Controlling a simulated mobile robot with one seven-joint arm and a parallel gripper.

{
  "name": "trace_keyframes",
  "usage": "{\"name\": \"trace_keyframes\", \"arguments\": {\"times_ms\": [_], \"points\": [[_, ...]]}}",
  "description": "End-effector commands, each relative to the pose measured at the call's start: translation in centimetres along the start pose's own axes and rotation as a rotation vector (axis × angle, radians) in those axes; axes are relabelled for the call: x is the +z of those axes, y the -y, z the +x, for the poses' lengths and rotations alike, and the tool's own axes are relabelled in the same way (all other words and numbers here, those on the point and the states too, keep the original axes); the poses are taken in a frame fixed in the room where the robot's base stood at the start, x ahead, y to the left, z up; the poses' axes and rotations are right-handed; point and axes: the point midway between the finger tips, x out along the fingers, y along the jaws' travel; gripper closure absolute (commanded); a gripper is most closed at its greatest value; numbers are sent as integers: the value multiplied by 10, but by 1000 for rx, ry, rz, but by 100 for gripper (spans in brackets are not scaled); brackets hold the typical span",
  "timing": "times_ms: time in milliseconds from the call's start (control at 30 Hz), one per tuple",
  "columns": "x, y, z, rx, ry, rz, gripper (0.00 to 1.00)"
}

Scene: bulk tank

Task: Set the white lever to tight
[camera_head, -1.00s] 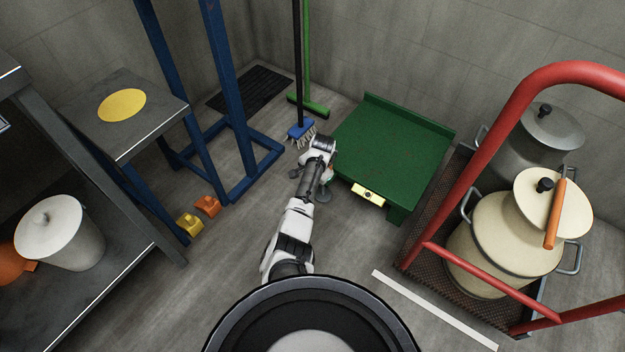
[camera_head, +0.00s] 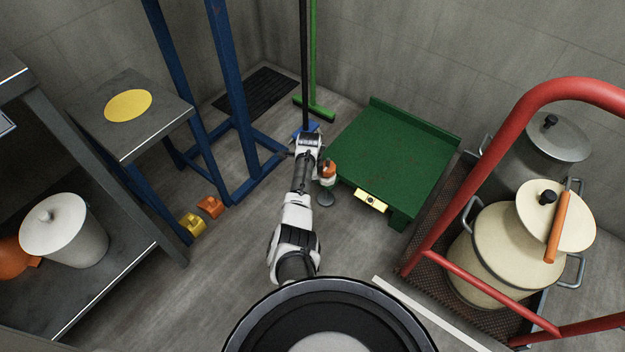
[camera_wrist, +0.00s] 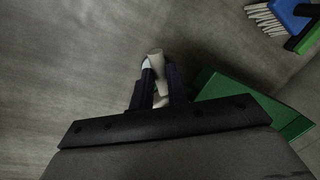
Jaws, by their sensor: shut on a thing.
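In the wrist view, the two dark fingers of my gripper (camera_wrist: 156,92) are shut on a pale, rounded bar, which looks like the white lever (camera_wrist: 156,56). Its upper end sticks out beyond the fingertips; the rest is hidden between them. In the head view my wrist hides the fingertips and the lever. Just right of my wrist is a small upright part with an orange top (camera_head: 328,170) and a grey round foot (camera_head: 326,198), at the left front corner of the green platform (camera_head: 395,150). I cannot read which setting the lever is at.
A blue brush (camera_wrist: 295,14) is beyond my gripper, beside a green broom (camera_head: 314,108). A blue frame (camera_head: 240,140) stands to the left. A red-railed cart (camera_head: 448,225) with metal pots is at right.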

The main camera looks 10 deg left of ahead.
Motion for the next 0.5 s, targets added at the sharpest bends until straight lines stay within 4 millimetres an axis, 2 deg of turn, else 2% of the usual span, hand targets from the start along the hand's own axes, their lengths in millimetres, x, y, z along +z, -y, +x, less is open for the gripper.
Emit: {"name": "trace_keyframes", "arguments": {"times_ms": [500], "points": [[-5, 29, 10, -2, -91, 454, 100]]}}
